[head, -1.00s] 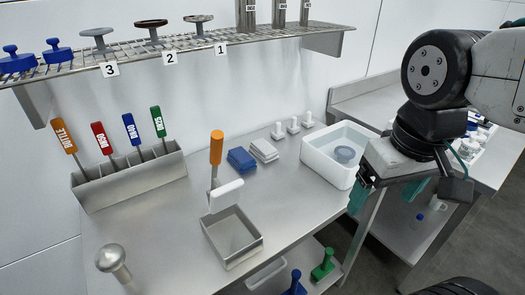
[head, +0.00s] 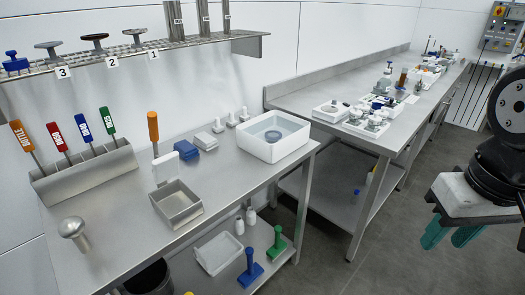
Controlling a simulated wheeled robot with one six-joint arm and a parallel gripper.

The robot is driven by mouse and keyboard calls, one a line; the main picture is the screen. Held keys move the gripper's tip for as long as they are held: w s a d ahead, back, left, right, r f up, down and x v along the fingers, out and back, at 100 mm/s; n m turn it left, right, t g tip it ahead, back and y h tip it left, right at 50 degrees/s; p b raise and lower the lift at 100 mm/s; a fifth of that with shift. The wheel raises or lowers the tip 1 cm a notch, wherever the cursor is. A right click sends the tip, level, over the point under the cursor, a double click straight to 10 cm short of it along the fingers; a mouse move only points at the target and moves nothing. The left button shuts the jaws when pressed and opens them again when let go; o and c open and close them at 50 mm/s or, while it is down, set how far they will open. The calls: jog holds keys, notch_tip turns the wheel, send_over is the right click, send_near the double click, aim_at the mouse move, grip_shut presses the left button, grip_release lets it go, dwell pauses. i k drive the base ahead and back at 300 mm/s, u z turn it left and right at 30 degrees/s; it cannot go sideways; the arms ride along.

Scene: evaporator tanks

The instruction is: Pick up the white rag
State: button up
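The white rag (head: 204,141) is a small folded pale stack on the steel table, toward the back. A folded blue rag (head: 179,143) lies just left of it. My gripper (head: 450,237) is at the lower right, over the floor and far to the right of the rag. Its two teal fingers are apart with nothing between them. Part of my arm is cut off by the right edge.
A white basin (head: 262,147) stands right of the rag, with small white bottles (head: 231,119) behind. An orange-handled tool (head: 153,127) and a square steel tray (head: 168,216) are to the left. A shelf (head: 190,49) hangs above. A second table (head: 372,140) stands right; floor between is clear.

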aim_at(202, 140)
jog(key=z, duration=0.8)
jog(key=i, duration=1)
jog(key=u, duration=0.85)
jog(key=i, duration=0.55)
jog(key=u, duration=1.05)
jog(key=i, duration=0.4)
jog(key=u, duration=0.4)
